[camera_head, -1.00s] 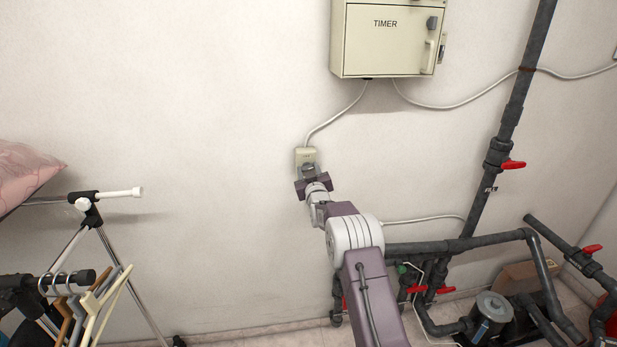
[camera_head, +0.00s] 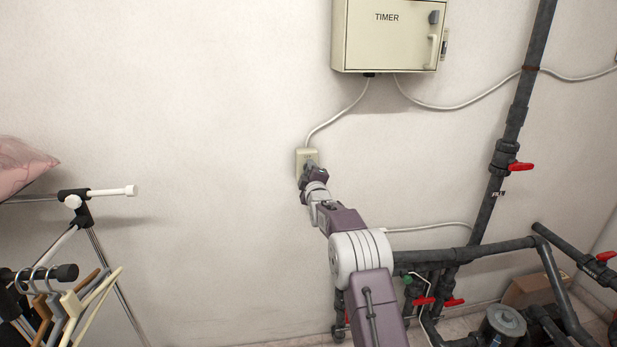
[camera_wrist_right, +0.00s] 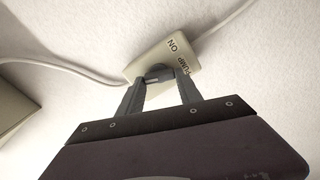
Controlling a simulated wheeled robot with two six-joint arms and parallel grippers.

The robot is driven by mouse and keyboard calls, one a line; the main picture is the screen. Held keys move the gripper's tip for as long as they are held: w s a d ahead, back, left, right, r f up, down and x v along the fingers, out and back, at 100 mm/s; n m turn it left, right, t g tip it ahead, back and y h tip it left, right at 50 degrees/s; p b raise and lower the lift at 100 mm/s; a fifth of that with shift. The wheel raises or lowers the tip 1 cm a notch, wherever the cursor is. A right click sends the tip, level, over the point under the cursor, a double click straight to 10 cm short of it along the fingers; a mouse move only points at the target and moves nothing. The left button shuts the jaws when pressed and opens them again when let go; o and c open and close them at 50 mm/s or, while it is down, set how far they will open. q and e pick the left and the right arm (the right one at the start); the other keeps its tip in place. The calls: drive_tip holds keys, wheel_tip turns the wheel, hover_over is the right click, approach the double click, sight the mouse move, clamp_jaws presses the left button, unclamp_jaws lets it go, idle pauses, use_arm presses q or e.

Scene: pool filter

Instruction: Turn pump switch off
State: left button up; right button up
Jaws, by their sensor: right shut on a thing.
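The pump switch (camera_head: 302,154) is a small cream box on the white wall, below the timer box. In the right wrist view the switch box (camera_wrist_right: 142,63) carries the printed words PUMP and ON beside a dark knob (camera_wrist_right: 158,73). My right gripper (camera_head: 310,166) is at the front of the switch, and its fingers (camera_wrist_right: 159,80) are shut on the knob. The fingers and hand hide part of the knob and the box's lower part in the head view. My left gripper is not in view.
A cream TIMER cabinet (camera_head: 388,40) hangs above, with a cable down to the switch. Dark pipes (camera_head: 512,130) with red valve handles stand at the right. A clothes rack with hangers (camera_head: 62,295) stands at lower left. The wall between is clear.

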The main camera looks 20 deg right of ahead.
drive_tip(key=shift+f+n+b, duration=0.2)
drive_tip(key=shift+n+b, duration=0.35)
drive_tip(key=shift+n, duration=1.45)
drive_tip(key=o, duration=1.4)
drive_tip(key=shift+s, duration=0.1)
drive_tip(key=shift+s+a+b, duration=0.15)
drive_tip(key=shift+s+b, duration=0.15)
drive_tip(key=b+v, duration=0.2)
drive_tip(key=v, duration=0.6)
drive_tip(key=shift+s, duration=0.1)
